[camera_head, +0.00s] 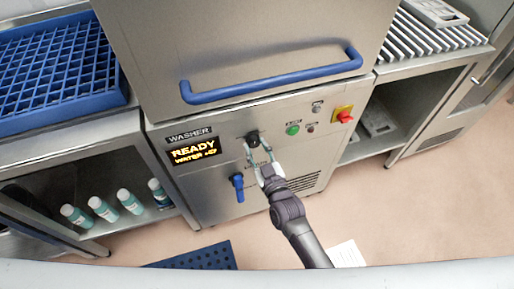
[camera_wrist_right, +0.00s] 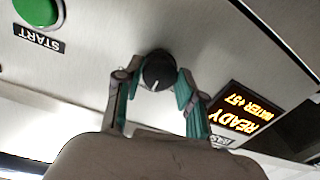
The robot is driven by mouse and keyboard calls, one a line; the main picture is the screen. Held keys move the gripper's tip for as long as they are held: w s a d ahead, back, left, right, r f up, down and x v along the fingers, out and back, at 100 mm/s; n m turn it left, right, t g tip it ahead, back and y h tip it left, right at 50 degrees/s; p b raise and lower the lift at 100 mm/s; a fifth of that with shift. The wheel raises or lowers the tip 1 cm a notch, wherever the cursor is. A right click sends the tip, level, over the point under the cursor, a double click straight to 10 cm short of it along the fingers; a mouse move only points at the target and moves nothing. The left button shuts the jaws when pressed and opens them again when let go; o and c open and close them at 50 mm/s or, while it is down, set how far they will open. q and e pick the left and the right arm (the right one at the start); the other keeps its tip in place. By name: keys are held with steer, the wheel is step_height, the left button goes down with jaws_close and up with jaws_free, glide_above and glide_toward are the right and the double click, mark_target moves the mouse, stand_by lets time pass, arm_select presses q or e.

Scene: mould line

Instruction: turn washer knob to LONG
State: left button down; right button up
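The washer (camera_head: 215,140) is a steel machine with a display (camera_head: 194,151) reading READY. Its black round knob (camera_head: 253,138) sits on the front panel, right of the display. In the right wrist view the knob (camera_wrist_right: 159,71) shows a white pointer line; the labels around it are not readable. My right gripper (camera_head: 258,150) reaches up to the knob. In the wrist view its two fingers (camera_wrist_right: 158,88) stand apart on either side of the knob, with the knob between the tips. I cannot tell whether both pads press on it. My left gripper is not in view.
A green START button (camera_wrist_right: 40,10) and a red switch on yellow (camera_head: 343,115) are on the same panel. A blue lever (camera_head: 237,187) sits below, and a blue door handle (camera_head: 270,82) above. A blue rack (camera_head: 60,65) stands left, with several bottles (camera_head: 103,208) below.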

steer(key=c, duration=0.5)
steer(key=shift+m, duration=0.3)
steer(key=m, duration=0.9)
steer(key=shift+a+b, duration=0.1)
steer(key=shift+b, duration=0.25)
steer(key=shift+m, duration=0.4)
steer(key=o, duration=1.1)
steer(key=shift+o, duration=0.2)
